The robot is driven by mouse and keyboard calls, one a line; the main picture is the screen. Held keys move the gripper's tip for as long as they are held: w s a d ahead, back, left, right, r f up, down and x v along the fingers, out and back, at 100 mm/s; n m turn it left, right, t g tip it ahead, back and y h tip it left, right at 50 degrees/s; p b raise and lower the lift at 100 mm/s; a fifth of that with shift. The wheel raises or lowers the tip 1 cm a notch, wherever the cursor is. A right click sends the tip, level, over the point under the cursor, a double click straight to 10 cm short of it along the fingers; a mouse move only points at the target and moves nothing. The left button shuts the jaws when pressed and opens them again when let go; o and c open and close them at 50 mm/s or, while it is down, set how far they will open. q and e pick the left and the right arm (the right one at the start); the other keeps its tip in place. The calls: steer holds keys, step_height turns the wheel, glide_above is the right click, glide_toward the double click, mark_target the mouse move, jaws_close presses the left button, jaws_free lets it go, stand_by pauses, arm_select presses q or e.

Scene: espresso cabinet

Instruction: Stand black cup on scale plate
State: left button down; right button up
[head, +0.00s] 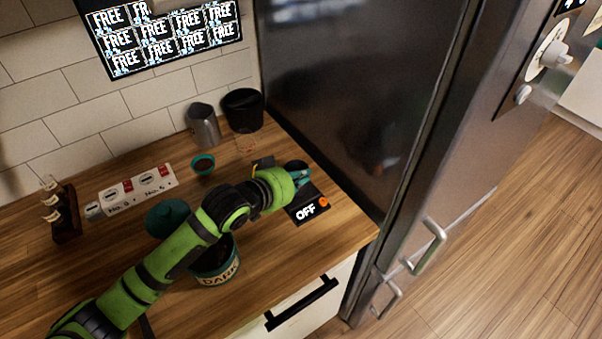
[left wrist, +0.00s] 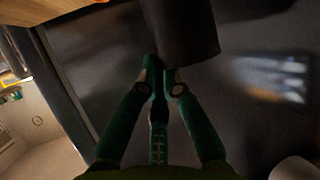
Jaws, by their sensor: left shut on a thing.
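The black cup (head: 296,166) is at the end of my left arm in the head view, partly hidden by the gripper. In the left wrist view the dark cup (left wrist: 180,32) is at the fingertips. My left gripper (head: 301,178) is shut on it; its green fingers (left wrist: 161,72) also show in the left wrist view. The black scale (head: 308,208) lies on the counter, with "OFF" and an orange button on its front. Gripper and cup cover its back part. I cannot tell whether the cup touches the plate. My right gripper is not in view.
A steel pitcher (head: 204,127) and a black bin (head: 243,111) stand behind. A small teal cup (head: 203,164), a teal lid (head: 167,217) and a "DARK" canister (head: 218,275) are left of the scale. A dark fridge side (head: 350,90) rises close on the right.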

arm_select(q)
steer(key=shift+f, duration=0.2)
steer(key=shift+f, duration=0.2)
steer(key=c, duration=1.4)
jaws_free()
steer(key=shift+r, duration=0.1)
steer(key=shift+s+r, duration=0.1)
steer(key=b+v, duration=0.2)
steer(key=v, duration=1)
